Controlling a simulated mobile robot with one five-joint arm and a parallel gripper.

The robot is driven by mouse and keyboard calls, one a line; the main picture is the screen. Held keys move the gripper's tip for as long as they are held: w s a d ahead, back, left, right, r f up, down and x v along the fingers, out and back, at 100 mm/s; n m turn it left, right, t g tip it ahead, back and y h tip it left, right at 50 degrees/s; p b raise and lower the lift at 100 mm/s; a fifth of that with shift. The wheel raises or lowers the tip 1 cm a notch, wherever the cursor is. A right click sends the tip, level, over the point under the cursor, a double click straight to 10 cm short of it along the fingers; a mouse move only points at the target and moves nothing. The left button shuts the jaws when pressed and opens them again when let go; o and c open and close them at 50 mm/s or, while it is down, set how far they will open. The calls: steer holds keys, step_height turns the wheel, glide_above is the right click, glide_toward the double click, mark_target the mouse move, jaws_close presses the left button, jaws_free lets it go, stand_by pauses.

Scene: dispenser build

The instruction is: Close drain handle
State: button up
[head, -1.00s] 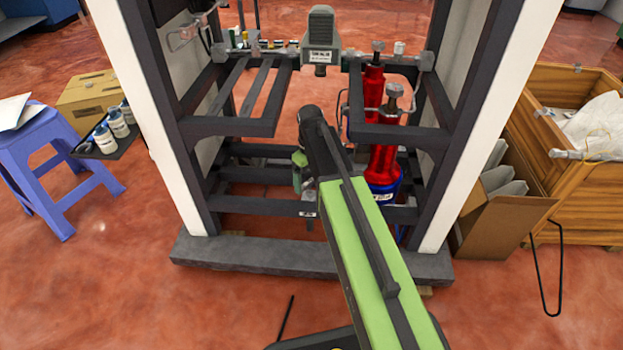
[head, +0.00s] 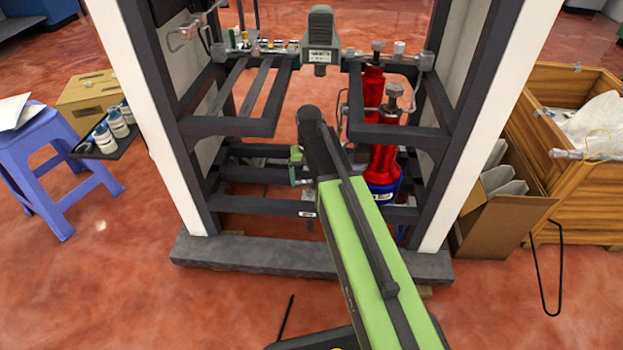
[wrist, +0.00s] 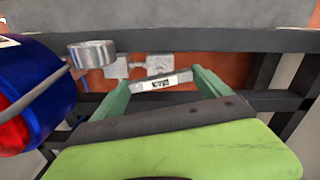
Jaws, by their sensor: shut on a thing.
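The drain handle (wrist: 162,82) is a pale grey bar with a white label, slightly tilted in the wrist view. My gripper (wrist: 164,87) has its green fingers at the two ends of this bar and is shut on it. Metal fittings (wrist: 158,63) sit just behind the handle. In the head view my gripper (head: 297,168) is low inside the dark frame, partly hidden by my arm. A small white label (head: 308,214) shows at the lower front rail there; I cannot tell whether it is the handle's.
A red and blue cylinder (head: 381,170) stands right of my arm; its blue end (wrist: 42,85) is close at left in the wrist view. Dark frame rails (head: 400,132) surround the gripper. A purple stool (head: 40,150) stands left, an open wooden crate (head: 560,180) right.

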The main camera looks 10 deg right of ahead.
mark_target(309, 181)
steer(key=shift+w+m, duration=0.15)
steer(key=shift+m, duration=0.95)
steer(key=o, duration=1.2)
steer(key=shift+c, duration=0.2)
step_height(309, 181, up, 18)
steer(key=p, duration=1.7)
steer(key=shift+f, duration=0.25)
steer(key=shift+f, duration=0.1)
